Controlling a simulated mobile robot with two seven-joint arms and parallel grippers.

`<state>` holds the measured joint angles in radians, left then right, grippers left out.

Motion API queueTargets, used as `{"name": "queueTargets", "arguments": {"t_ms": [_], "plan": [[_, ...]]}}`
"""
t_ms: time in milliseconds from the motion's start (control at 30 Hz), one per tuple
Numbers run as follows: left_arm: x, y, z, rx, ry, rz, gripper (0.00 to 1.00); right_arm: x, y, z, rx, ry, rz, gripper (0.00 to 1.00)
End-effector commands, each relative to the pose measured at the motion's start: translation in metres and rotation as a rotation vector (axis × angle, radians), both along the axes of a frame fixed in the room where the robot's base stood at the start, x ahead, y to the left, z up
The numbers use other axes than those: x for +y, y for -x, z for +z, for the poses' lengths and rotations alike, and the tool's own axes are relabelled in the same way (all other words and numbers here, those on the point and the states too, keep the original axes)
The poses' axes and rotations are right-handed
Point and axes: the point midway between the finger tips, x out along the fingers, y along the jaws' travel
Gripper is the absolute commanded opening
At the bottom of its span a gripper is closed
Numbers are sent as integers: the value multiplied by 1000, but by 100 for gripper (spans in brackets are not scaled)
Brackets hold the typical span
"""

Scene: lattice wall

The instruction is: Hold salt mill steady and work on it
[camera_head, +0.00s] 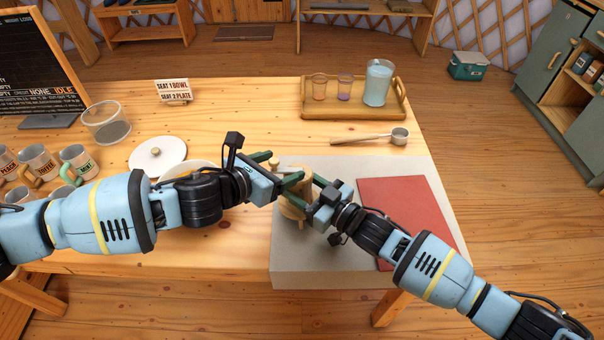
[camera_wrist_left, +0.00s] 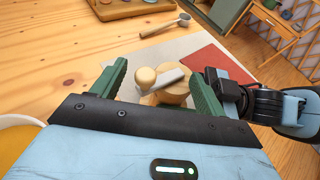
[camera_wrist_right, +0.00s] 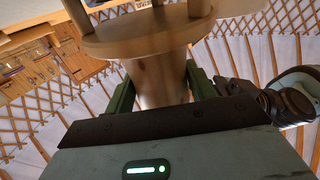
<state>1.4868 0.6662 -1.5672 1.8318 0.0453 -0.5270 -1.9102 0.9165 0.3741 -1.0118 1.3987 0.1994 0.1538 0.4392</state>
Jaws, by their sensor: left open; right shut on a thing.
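The salt mill (camera_head: 291,209) is pale wood with a round body, over the grey mat, partly hidden by my grippers. In the left wrist view, its round knob (camera_wrist_left: 146,77) and light crank arm (camera_wrist_left: 169,78) show above the wooden body (camera_wrist_left: 174,96). My left gripper (camera_head: 282,168) is open, its green fingers on either side of the knob with gaps. My right gripper (camera_head: 309,191) is shut on the mill's body; the right wrist view shows the wooden body (camera_wrist_right: 158,80) between its fingers. I cannot tell whether the mill's base touches the mat.
A grey mat (camera_head: 330,250) with a red sheet (camera_head: 400,213) lies at the table's right. A scoop (camera_head: 370,138) and a tray (camera_head: 330,113) with a pitcher (camera_head: 378,83) and two cups lie behind. A white lid (camera_head: 157,158), a clear tub (camera_head: 106,122) and several mugs stand left.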

Motion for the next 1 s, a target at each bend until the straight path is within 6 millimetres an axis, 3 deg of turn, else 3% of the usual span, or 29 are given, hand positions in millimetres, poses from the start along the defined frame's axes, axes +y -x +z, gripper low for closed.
{"name": "queueTargets", "arguments": {"t_ms": [367,1000], "plan": [[0,1,0,0,0,-1,73,0,-1,1,-2,-1,-1,33],[20,23,13,0,0,0,73,0,-1,1,-2,-1,0,33]]}}
